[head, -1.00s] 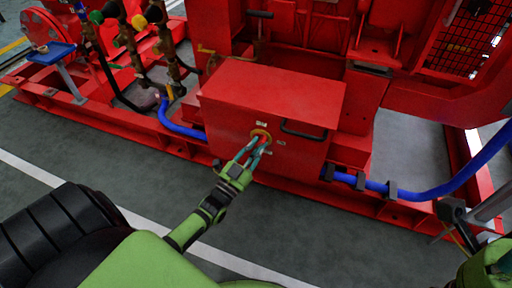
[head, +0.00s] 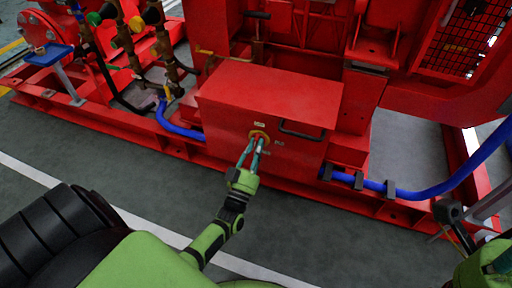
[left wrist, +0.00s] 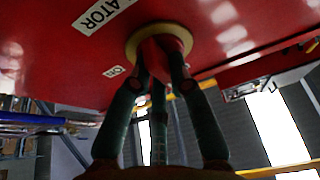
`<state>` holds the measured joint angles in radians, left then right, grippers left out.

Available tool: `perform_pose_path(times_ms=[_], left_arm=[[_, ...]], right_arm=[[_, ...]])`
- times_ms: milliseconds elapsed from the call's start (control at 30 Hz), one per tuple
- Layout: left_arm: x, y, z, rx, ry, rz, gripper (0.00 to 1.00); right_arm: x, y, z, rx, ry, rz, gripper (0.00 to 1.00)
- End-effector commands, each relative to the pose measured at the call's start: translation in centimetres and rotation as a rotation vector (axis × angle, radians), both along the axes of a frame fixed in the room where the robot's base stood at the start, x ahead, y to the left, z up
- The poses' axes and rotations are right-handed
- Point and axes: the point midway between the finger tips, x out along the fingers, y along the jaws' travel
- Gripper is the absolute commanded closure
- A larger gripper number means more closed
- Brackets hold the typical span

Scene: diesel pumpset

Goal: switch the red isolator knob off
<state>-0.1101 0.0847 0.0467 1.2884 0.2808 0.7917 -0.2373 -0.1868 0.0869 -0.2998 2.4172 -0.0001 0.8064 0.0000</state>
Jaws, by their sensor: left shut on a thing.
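The red isolator knob (left wrist: 162,47) sits in a yellow ring on the front of a red box (head: 262,98). The ring (head: 260,136) shows in the head view, but the knob is mostly hidden there by the fingers. My left gripper (head: 256,144) is at the box front with its fingers closed around the knob. In the left wrist view its dark fingers (left wrist: 158,72) touch the knob from both sides. A white label ending in "ATOR" (left wrist: 103,13) and a small "ON" label (left wrist: 115,71) are beside the ring. I cannot tell which way the knob points.
A black handle (head: 302,132) sticks out of the box front, right of the knob. A blue hose (head: 425,190) runs low along the red base frame at right. Pipes with coloured valve caps (head: 122,40) stand at the back left. The grey floor in front is clear.

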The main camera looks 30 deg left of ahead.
Motion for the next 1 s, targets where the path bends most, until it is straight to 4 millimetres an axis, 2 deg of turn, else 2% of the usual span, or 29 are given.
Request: perform_pose_path(times_ms=[467, 500, 533, 867, 1000], left_arm=[[0.0, 0.0, 0.0, -0.015, -0.003, 0.0, 1.0], [0.0, 0.0, 0.0, -0.014, -0.002, 0.001, 0.72], [0.0, 0.0, 0.0, -0.014, -0.002, 0.0, 0.7], [-0.2, 0.0, -0.1, -0.013, -0.002, 0.0, 0.7], [-1.5, -0.4, -0.8, -0.015, 0.002, 0.0, 0.7]], right_arm=[[0.0, 0.0, -0.2, -0.002, 0.007, 0.001, 0.6], [0.0, 0.0, -0.2, -0.002, 0.007, 0.001, 0.6], [0.0, 0.0, -0.2, -0.002, 0.007, 0.001, 0.6], [0.1, -0.1, -0.1, 0.007, 0.002, -0.002, 0.6], [0.1, -0.1, -0.1, 0.006, 0.002, -0.002, 0.6]])
